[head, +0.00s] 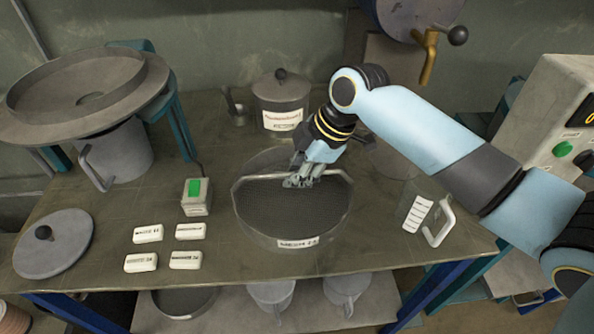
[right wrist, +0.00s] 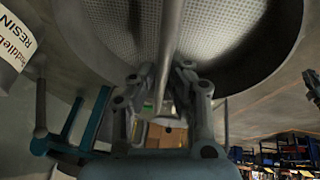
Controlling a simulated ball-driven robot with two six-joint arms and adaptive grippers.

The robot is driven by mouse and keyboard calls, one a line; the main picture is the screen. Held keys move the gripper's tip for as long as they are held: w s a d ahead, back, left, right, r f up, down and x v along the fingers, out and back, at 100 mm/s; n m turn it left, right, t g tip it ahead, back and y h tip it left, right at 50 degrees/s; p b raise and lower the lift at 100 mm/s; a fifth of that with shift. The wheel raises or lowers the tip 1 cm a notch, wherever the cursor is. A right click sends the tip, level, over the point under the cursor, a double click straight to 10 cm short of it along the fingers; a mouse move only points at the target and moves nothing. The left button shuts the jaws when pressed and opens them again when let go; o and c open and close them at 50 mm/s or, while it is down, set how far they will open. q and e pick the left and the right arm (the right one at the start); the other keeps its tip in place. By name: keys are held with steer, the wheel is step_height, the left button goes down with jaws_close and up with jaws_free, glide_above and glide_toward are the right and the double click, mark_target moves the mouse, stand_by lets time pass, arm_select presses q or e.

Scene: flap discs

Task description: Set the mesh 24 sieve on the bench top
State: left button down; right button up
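The round sieve (head: 290,212), with dark mesh, a grey rim and a bar handle across its top, is at the middle of the bench top (head: 330,262). Its front label reads MESH with a number starting in 2; the last digit is blurred. My right gripper (head: 303,181) is over the sieve at the bar handle. In the right wrist view the bar (right wrist: 168,45) runs between the fingertips of the right gripper (right wrist: 163,72), which look closed on it. I cannot tell whether the sieve's underside touches the bench. My left gripper is not in view.
A lidded, labelled pot (head: 282,105) stands behind the sieve. A measuring jug (head: 420,207) is close on its right. A green-topped box (head: 195,195) and several white label blocks (head: 148,233) lie left, with a round lid (head: 53,245) farther left. A large pan (head: 85,85) stands at back left.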

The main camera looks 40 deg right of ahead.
steer(key=shift+o, duration=1.2)
steer(key=v, duration=1.2)
